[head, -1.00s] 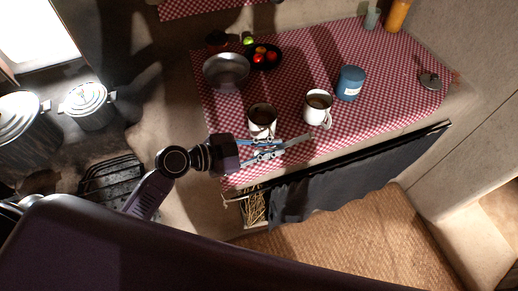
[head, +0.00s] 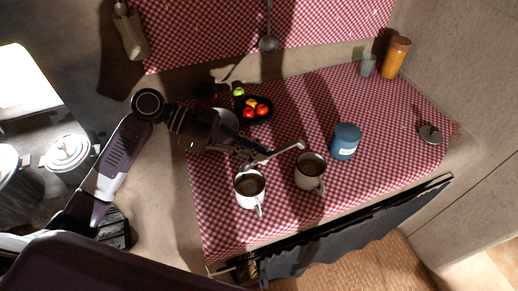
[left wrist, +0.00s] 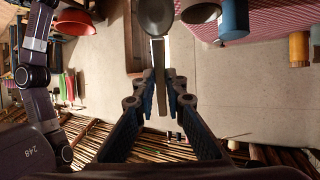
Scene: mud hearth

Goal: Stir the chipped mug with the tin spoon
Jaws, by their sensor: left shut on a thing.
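I cannot see a chip on either. My left gripper (head: 247,157) is just beyond the left mug, shut on the tin spoon (head: 283,151). The spoon points right, toward the far side of the right mug. Its height above the mugs is unclear. In the left wrist view the spoon's handle (left wrist: 158,75) runs away between my fingers (left wrist: 160,95) to a dark rounded end. My right gripper is not in view.
A blue canister (head: 346,141) stands right of the mugs. A dark bowl of fruit (head: 254,121) and a grey pan, partly hidden by my arm, lie behind. An orange jar (head: 395,58) and pale cup (head: 367,66) are at the far corner. The cloth's right part is mostly clear.

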